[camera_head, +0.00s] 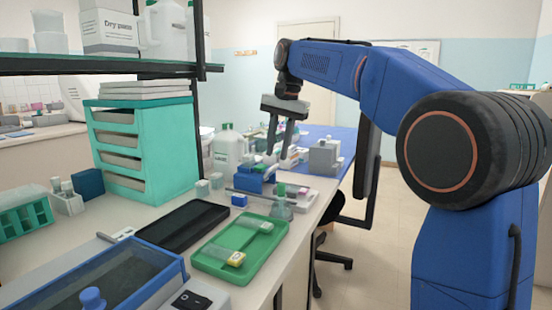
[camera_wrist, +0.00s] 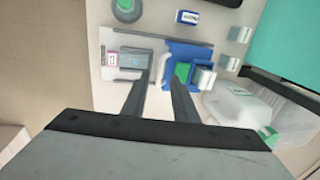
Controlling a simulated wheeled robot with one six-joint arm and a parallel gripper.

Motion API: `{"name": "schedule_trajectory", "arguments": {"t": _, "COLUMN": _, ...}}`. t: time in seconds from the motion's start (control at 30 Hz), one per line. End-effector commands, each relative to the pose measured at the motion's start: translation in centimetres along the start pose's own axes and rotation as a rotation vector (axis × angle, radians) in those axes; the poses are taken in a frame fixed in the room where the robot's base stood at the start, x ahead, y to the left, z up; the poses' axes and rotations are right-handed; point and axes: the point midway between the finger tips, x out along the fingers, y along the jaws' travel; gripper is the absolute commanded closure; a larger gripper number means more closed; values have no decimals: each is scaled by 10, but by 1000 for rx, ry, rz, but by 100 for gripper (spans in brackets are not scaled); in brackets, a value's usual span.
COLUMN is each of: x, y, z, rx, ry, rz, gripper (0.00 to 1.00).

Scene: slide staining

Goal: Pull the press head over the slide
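A blue press head (camera_wrist: 190,55) with a green patch sits on a pale plate in the wrist view. It also shows as a blue block on the bench in the head view (camera_head: 252,181). Left of it lies a slide (camera_wrist: 133,61) with a pink-marked label end, clear of the blue part. A pale curved piece (camera_wrist: 163,70) shows between them. My gripper (camera_wrist: 161,78) is open, its two fingers apart and pointing toward the gap between slide and press head. In the head view my gripper (camera_head: 276,154) hangs above the device. I cannot tell whether the fingers touch anything.
A green-capped flask (camera_head: 282,206) stands in front of the device. A green tray (camera_head: 215,262) and a black tray (camera_head: 180,225) lie nearer. A bottle (camera_head: 228,148) stands behind, and a grey instrument (camera_head: 324,157) to the right. Shelf posts rise at the left.

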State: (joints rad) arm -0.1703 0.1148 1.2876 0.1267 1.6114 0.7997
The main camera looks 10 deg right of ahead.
Motion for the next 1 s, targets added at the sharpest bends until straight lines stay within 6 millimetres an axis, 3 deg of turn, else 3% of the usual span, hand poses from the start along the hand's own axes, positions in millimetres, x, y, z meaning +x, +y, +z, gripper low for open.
{"name": "schedule_trajectory", "arguments": {"t": 0.23, "x": 26, "y": 0, "z": 0, "rx": 0, "ry": 0, "rz": 0, "gripper": 74}}
{"name": "schedule_trajectory", "arguments": {"t": 0.63, "x": 32, "y": 0, "z": 0, "rx": 0, "ry": 1, "rz": -1, "gripper": 74}}
{"name": "schedule_trajectory", "arguments": {"t": 0.73, "x": 32, "y": 0, "z": 0, "rx": 0, "ry": 0, "rz": -1, "gripper": 98}}
{"name": "schedule_trajectory", "arguments": {"t": 0.77, "x": 32, "y": 0, "z": 0, "rx": 0, "ry": 0, "rz": -1, "gripper": 100}}
{"name": "schedule_trajectory", "arguments": {"t": 1.0, "x": 32, "y": 0, "z": 0, "rx": 0, "ry": 0, "rz": -1, "gripper": 100}}
